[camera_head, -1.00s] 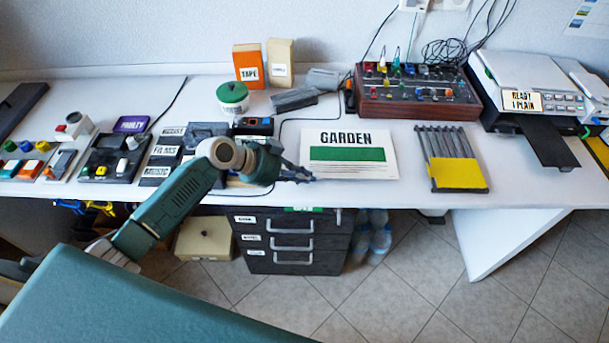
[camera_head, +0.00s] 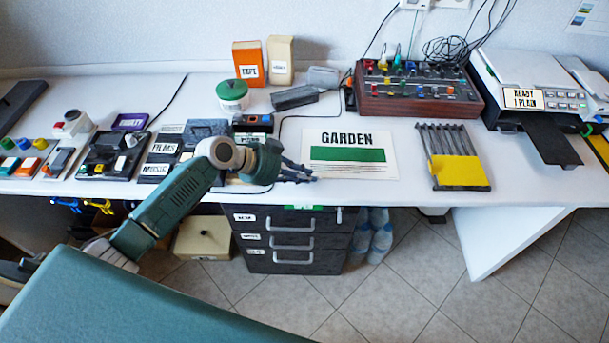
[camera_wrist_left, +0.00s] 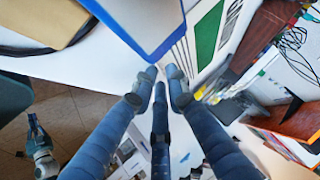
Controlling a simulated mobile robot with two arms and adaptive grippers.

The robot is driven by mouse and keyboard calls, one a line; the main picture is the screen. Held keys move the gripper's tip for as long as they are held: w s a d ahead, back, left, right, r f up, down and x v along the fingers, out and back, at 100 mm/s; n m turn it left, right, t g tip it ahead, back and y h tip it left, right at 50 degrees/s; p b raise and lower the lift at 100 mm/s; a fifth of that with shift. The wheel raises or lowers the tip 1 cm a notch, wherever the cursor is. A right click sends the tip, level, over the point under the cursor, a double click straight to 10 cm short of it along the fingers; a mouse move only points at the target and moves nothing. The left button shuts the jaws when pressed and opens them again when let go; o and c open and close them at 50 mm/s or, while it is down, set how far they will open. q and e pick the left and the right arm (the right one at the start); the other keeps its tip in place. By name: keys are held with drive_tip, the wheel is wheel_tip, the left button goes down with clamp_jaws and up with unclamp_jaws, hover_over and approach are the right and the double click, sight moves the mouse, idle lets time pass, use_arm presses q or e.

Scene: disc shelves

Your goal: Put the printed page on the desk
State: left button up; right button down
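The printed page (camera_head: 318,168), white with the word GARDEN and a green band, lies flat on the white desk (camera_head: 410,190) near its front edge. Its green band also shows in the left wrist view (camera_wrist_left: 208,34). My left gripper (camera_head: 302,172) is low over the desk at the page's lower left corner. In the left wrist view its fingertips (camera_wrist_left: 163,80) are close together beside the page. I cannot tell whether they touch it or have closed on its edge.
Right of the page are a yellow-marked rack (camera_head: 460,172), a mixer-like box (camera_head: 415,105) and a printer (camera_head: 535,85). Labelled blocks (camera_head: 162,150) and button panels crowd the left. A drawer unit (camera_head: 290,262) stands under the desk.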

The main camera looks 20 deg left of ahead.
use_arm(q)
drive_tip(key=shift+s, duration=0.1)
drive_tip(key=shift+r+p, duration=0.3)
drive_tip(key=shift+p, duration=0.2)
drive_tip(key=shift+r+p, duration=0.5)
drive_tip(key=shift+p, duration=0.1)
drive_tip(key=shift+s+a+r+b, duration=0.2)
drive_tip(key=shift+s+a+b, duration=0.1)
drive_tip(key=shift+a+b, duration=0.25)
drive_tip(key=b+v, duration=0.1)
drive_tip(key=v, duration=0.9)
drive_tip(key=shift+r, duration=0.2)
drive_tip(key=shift+s, duration=0.1)
